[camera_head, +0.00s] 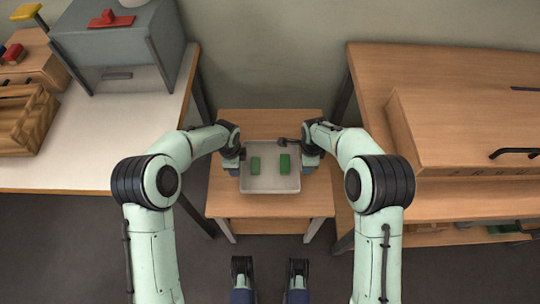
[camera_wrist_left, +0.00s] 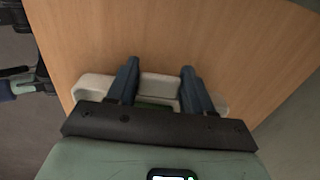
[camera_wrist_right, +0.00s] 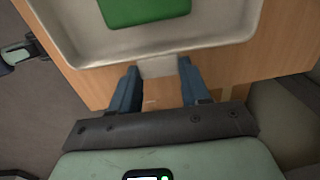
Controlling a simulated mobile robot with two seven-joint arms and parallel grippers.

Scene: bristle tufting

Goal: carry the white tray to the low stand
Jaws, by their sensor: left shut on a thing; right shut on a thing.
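The white tray (camera_head: 270,184) is over the low wooden stand (camera_head: 265,208) in the middle of the head view, roughly level. I cannot tell whether it rests on the stand or hangs just above it. Two green blocks (camera_head: 255,165) (camera_head: 285,164) lie inside, apart from each other. My left gripper (camera_head: 240,163) is shut on the tray's left side, and my right gripper (camera_head: 303,163) is shut on its right side. The left wrist view shows part of the tray (camera_wrist_left: 95,86) at the fingers. The right wrist view shows the tray's rim (camera_wrist_right: 205,42) and one green block (camera_wrist_right: 145,10).
A white-topped table (camera_head: 85,160) at left carries a grey cabinet (camera_head: 125,45) and wooden boxes (camera_head: 22,118). A wooden bench (camera_head: 380,75) at right carries a large wooden case (camera_head: 460,130). The stand's top is clear in front of and behind the tray.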

